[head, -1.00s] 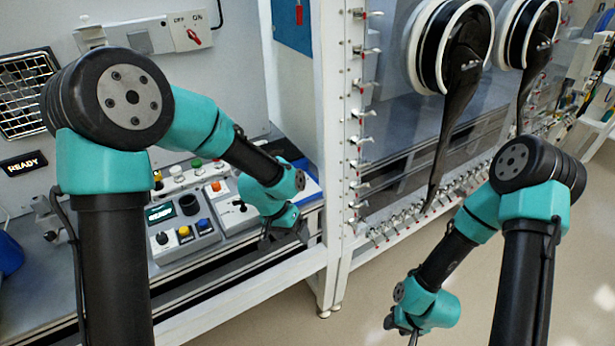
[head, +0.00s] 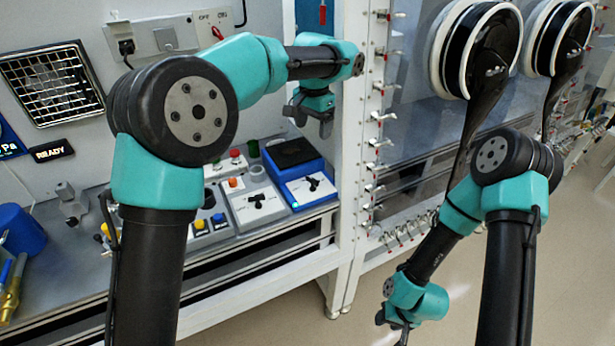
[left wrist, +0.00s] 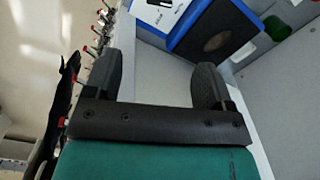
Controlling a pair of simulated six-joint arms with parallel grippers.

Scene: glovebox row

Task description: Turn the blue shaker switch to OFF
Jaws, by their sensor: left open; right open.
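The blue shaker (head: 318,163) stands at the right end of the bench, with a dark platform on top. Its sloped white front panel bears a black rotary switch (head: 313,184); its labels are too small to read. My right gripper (head: 392,326) is open and empty, low over the floor.
A grey-white unit (head: 240,208) with a similar black knob sits left of the shaker. A white frame post (head: 350,150) rises just right of the shaker. A wall box (head: 208,20) marked OFF and ON has a red switch.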

